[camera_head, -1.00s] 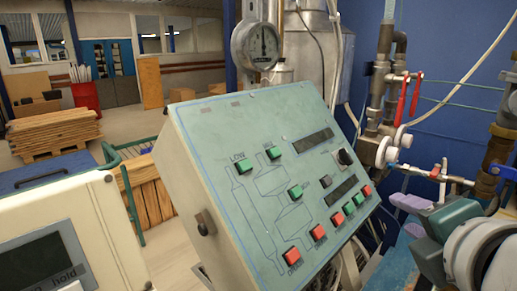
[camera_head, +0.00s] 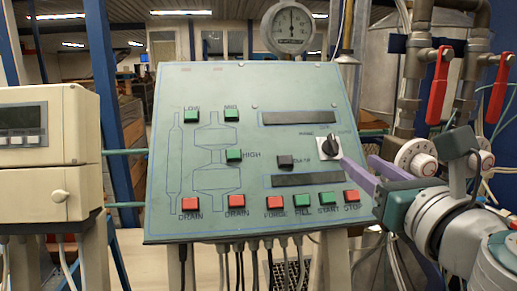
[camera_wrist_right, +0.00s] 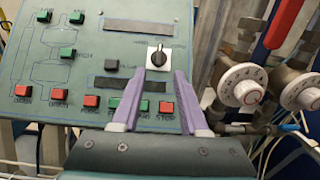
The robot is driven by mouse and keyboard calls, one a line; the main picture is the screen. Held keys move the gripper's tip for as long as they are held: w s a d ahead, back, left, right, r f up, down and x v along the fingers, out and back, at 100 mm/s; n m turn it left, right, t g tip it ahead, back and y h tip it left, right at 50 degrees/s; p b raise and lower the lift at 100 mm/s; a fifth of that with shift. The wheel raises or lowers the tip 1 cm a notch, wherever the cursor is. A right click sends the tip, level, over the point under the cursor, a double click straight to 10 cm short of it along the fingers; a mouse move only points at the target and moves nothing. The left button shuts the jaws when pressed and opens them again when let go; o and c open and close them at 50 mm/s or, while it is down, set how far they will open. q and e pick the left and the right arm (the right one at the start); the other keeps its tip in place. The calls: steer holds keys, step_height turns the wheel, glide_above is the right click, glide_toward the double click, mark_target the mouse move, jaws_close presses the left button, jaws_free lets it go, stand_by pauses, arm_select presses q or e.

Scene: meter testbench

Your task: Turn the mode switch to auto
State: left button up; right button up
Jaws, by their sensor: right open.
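The mode switch (camera_head: 329,147) is a black knob on a white square plate, at the right side of the green sloped control panel (camera_head: 205,85). Small lettering stands beside and above it, too small to read fully. My right gripper (camera_head: 357,160) comes in from the right with purple fingers near the switch. In the right wrist view the fingers (camera_wrist_right: 157,73) are open and apart. The switch (camera_wrist_right: 158,57) shows just beyond the gap between the fingertips, with nothing held. I cannot tell whether the fingers touch the panel. My left gripper is not in view.
Red and green buttons (camera_head: 302,198) run along the panel's bottom edge below the switch. A round gauge (camera_head: 291,28) stands behind the panel. Pipes with red levers (camera_head: 438,72) and white dials (camera_head: 416,157) are at the right. A beige meter box (camera_head: 48,150) is at the left.

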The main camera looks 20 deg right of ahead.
mark_target(335, 144)
steer(key=x, duration=0.9)
jaws_close()
stand_by(0.4)
